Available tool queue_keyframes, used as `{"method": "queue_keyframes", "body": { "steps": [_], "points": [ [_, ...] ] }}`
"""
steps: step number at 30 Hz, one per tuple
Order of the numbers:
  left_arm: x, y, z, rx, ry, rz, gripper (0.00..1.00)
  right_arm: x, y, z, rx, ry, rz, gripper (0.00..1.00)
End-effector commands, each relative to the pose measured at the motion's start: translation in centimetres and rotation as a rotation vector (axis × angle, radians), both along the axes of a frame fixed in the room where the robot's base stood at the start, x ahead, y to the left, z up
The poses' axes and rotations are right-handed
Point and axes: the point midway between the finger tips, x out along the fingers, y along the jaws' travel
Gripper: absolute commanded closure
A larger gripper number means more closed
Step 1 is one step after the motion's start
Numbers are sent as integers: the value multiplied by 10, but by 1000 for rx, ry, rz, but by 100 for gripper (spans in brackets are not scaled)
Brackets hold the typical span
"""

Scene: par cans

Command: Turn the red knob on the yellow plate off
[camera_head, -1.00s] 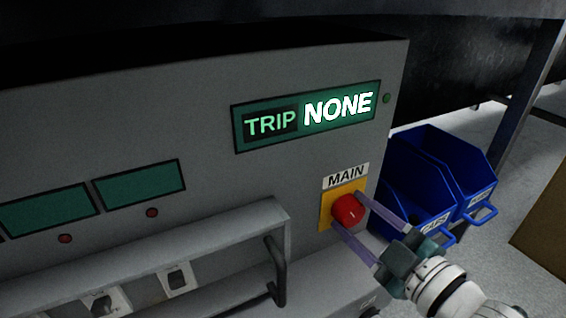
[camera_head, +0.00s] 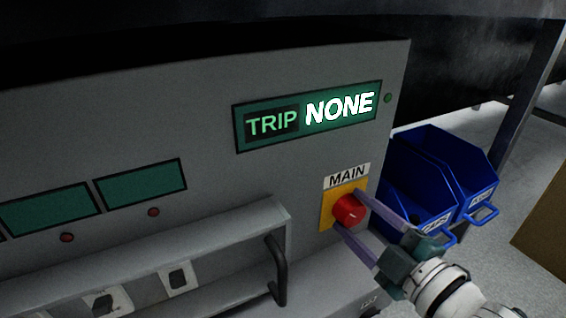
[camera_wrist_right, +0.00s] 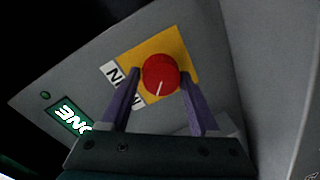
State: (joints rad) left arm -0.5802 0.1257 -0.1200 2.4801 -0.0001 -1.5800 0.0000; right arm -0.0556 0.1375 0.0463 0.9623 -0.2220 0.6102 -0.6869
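The red knob (camera_head: 349,210) sits on the yellow plate (camera_head: 327,211), under a MAIN label (camera_head: 346,176) on the front of a grey cabinet. My right gripper (camera_head: 349,211) comes in from the lower right with its purple fingers on either side of the knob. In the right wrist view the knob (camera_wrist_right: 160,75) lies between the two fingertips (camera_wrist_right: 159,77), which appear closed on its sides. Its white pointer line shows, aimed down and slightly left in that view. The yellow plate (camera_wrist_right: 140,51) is partly covered by the knob and fingers. My left gripper is not in view.
A green display (camera_head: 307,116) reads TRIP NONE. A grey ledge with a dark handle (camera_head: 277,268) juts out left of the knob. Blue bins (camera_head: 440,165) stand at the right behind my arm, and a brown box (camera_head: 545,225) is at the right edge.

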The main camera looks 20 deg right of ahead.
Motion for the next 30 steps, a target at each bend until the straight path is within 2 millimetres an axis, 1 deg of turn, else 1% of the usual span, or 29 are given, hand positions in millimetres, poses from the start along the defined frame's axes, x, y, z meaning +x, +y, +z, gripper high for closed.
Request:
{"method": "queue_keyframes", "body": {
  "steps": [1,6,13,16,20,24,27,30],
  "points": [
    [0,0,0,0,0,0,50,0,0,0,0,0,0,31],
    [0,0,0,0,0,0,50,0,0,0,2,1,-1,12],
    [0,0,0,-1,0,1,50,0,0,0,3,2,-1,12],
    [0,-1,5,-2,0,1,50,-7,-1,1,2,5,-2,12],
    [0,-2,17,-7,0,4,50,-28,-3,5,2,7,-2,12],
    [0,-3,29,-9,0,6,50,-57,-5,7,3,6,-2,12],
    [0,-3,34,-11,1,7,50,-76,-6,8,3,6,-2,12],
    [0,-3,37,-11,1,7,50,-89,-7,8,3,4,-1,12]
  ]
}}
